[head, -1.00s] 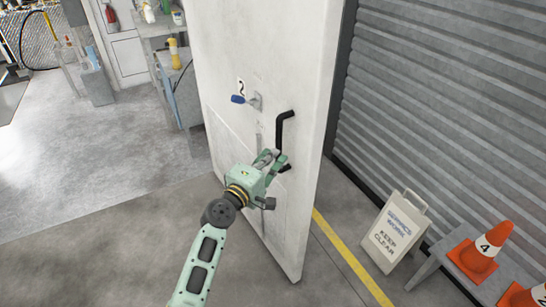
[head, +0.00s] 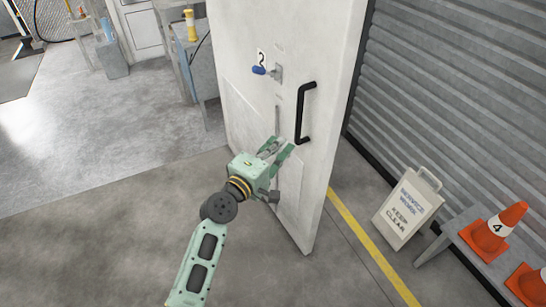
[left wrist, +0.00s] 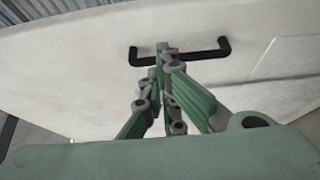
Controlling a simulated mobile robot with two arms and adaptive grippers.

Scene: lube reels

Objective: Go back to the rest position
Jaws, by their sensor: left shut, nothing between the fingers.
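My left gripper (head: 281,148) is shut and empty in front of the white door (head: 240,122), below and left of its black handle (head: 300,115). In the left wrist view the shut fingers (left wrist: 165,62) point at the door, and the black handle (left wrist: 222,48) shows just beyond them. I cannot tell from these views how wide the gap to the door is. My right gripper is not in view.
A white "keep clear" sign (head: 408,208) stands right of the door by the shutter wall (head: 450,90). A bench (head: 462,238) with orange cones (head: 496,232) is at the lower right. A workbench (head: 190,60) stands behind the door. The floor at left is clear.

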